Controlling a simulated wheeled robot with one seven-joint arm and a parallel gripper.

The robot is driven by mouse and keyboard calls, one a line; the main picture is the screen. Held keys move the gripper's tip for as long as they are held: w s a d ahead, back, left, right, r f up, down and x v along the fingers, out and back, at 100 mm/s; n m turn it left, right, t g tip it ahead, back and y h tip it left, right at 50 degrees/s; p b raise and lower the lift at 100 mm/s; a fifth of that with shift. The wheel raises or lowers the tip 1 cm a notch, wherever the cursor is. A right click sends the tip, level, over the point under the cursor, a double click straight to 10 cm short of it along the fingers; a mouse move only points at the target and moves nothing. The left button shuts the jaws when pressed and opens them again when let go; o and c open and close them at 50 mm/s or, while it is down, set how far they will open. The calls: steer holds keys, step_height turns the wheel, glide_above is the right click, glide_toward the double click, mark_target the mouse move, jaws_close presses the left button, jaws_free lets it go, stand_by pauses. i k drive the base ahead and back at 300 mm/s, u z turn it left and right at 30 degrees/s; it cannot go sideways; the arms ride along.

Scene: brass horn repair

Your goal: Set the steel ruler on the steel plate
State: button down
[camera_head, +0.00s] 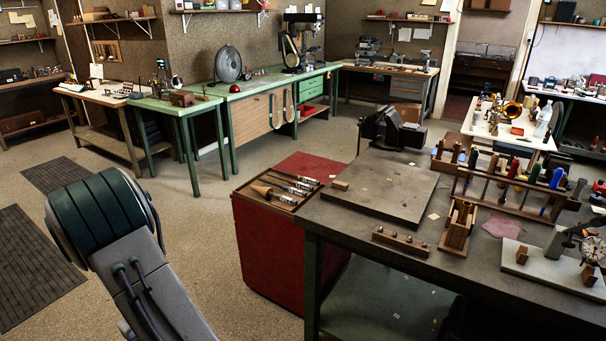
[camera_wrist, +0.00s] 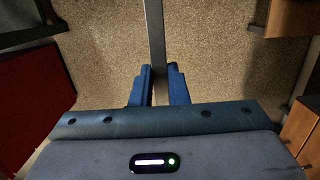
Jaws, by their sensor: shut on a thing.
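My gripper (camera_wrist: 158,88) shows in the wrist view, its blue fingers shut on a long, narrow grey strip, the steel ruler (camera_wrist: 155,35). The ruler runs from between the fingers to the top edge of the view, with floor behind it. Its far end is out of view. In the head view a flat grey-brown plate, which looks like the steel plate (camera_head: 385,190), lies on the dark workbench (camera_head: 345,215). A small wooden block (camera_head: 340,185) is on its left part. The gripper and ruler do not show in the head view.
A red cabinet (camera_head: 262,240) with tools on top stands left of the workbench. A vise (camera_head: 393,130) stands behind the plate. A wooden block with holes (camera_head: 401,241), a small wooden stand (camera_head: 458,227) and a tool rack (camera_head: 510,190) flank it. Open floor lies left.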

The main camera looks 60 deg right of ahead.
mark_target(375, 196)
steer(key=i, duration=2.15)
steer(key=z, duration=2.65)
